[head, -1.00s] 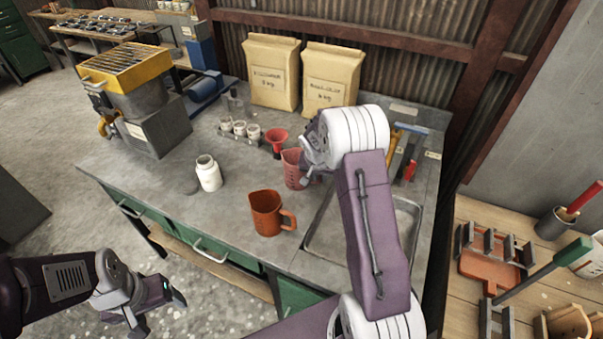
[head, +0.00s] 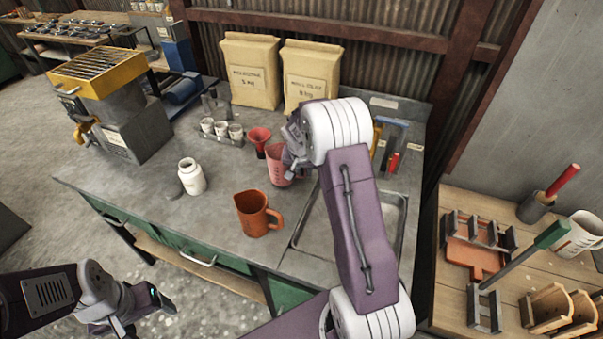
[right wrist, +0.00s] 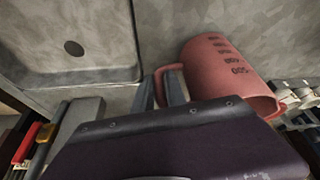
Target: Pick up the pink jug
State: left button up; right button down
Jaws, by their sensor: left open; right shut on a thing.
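The pink jug (head: 277,167) is on or just above the grey workbench, left of the sink, partly hidden by my right gripper (head: 291,158) in the head view. In the right wrist view the pink jug (right wrist: 222,75) shows dark measuring marks. Its handle lies between the fingers of my right gripper (right wrist: 172,92), which is shut on it. I cannot tell whether the jug's base touches the bench. My left gripper (head: 150,308) is open and empty, low at the left, in front of the bench and away from the jug.
An orange-brown jug (head: 256,213) stands nearer on the bench (head: 150,190). A white bottle (head: 191,177), a red funnel (head: 259,138) and a rack of small cups (head: 221,132) stand to the left. The sink (head: 318,232) is at the right. Two paper sacks (head: 251,72) stand behind.

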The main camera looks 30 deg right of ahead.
notch_tip(320, 180, up, 2)
jog(key=shift+w+r, duration=0.1)
jog(key=shift+r, duration=0.05)
jog(key=s+a+r+b, duration=0.1)
jog(key=s+a+r, duration=0.1)
jog(key=s, duration=0.3)
jog(key=s+a+r+b, duration=0.1)
jog(key=s+a+r, duration=0.1)
jog(key=s+r, duration=0.3)
jog(key=shift+s+a, duration=0.25)
jog(key=shift+s, duration=0.3)
